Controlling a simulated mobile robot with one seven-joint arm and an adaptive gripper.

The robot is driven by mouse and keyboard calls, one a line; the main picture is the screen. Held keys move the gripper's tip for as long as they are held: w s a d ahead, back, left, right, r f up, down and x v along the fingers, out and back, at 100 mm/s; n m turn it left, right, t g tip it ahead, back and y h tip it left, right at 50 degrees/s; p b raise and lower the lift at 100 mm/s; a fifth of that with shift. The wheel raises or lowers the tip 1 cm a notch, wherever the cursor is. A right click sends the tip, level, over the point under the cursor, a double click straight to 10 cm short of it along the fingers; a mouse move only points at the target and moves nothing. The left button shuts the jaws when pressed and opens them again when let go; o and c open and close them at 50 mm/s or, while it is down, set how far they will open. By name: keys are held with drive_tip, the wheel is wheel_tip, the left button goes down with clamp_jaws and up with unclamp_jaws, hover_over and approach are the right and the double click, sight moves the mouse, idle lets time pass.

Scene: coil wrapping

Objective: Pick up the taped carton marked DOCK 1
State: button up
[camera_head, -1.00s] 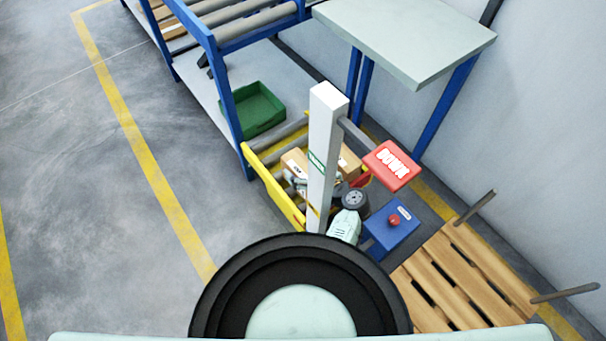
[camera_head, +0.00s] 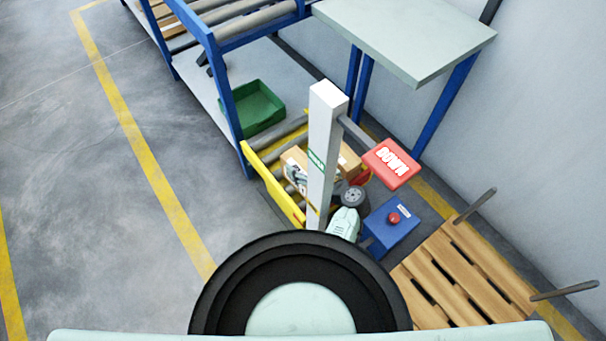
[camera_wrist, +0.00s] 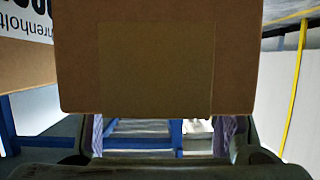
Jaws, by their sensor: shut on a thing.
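In the wrist view a plain brown carton (camera_wrist: 155,60) fills the upper middle, close to the camera. My gripper (camera_wrist: 160,135) is shut on this carton; its two fingers show at the lower edge, and the carton hides the tips. Another brown carton (camera_wrist: 25,68) stands at the left, with a white label in black print, cut by the frame. No DOCK number is readable. In the head view a brown carton (camera_head: 349,163) and a carton part (camera_head: 294,158) show on either side of the white post. The post hides much of my gripper there.
A yellow rail (camera_head: 272,185) runs beside the rollers. A blue box with a red button (camera_head: 391,228) and a wooden pallet (camera_head: 455,275) lie right. A green bin (camera_head: 258,108) stands behind. The left floor is clear.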

drive_tip(key=shift+f, duration=0.1)
clamp_jaws()
idle(0.3)
